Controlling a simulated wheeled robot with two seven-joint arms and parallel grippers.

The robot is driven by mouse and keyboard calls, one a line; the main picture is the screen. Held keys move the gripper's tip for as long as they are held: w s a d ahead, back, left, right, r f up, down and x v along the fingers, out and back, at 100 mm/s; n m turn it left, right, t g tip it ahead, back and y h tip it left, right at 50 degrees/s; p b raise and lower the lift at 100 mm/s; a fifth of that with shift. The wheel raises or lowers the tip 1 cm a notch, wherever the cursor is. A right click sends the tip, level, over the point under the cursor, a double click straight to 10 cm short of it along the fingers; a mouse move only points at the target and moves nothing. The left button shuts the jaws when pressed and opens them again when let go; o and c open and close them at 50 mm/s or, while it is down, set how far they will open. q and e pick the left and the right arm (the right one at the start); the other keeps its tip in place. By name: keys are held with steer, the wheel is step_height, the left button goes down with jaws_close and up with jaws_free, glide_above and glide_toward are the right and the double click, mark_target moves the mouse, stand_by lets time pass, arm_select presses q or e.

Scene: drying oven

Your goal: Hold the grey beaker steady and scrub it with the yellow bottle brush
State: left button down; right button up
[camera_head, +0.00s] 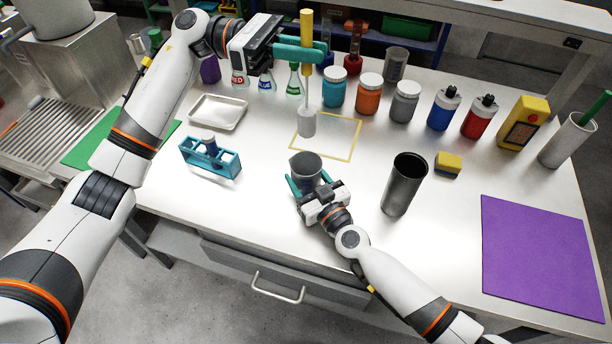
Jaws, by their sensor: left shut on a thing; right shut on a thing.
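The yellow bottle brush (307,25) is upright, with its handle at the top and a pale grey head at the bottom. My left gripper (302,51) is shut on its handle and holds it high over the table. The grey beaker (305,165) stands upright near the middle of the table, open end up. My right gripper (311,184) is shut around it from the front, a teal finger on each side. The brush head shows behind the beaker in the picture, apart from its rim. The inside bottom of the beaker is hidden.
A yellow-outlined square (342,158) lies behind the beaker. A teal rack (226,163) and white tray (219,111) stand left, a black cup (404,184) and sponge (448,164) right. Several jars and bottles line the back. A purple mat (543,255) lies front right.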

mark_target(301, 135)
stand_by(0.5)
arm_select(q)
steer(key=shift+f, duration=8.3)
steer(key=shift+f, duration=0.8)
steer(key=shift+a, duration=0.15)
steer(key=shift+w+a, duration=0.2)
steer(key=shift+a, duration=0.25)
steer(key=shift+x, duration=1.15)
steer(key=shift+v, duration=1.15)
steer(key=shift+d, duration=0.15)
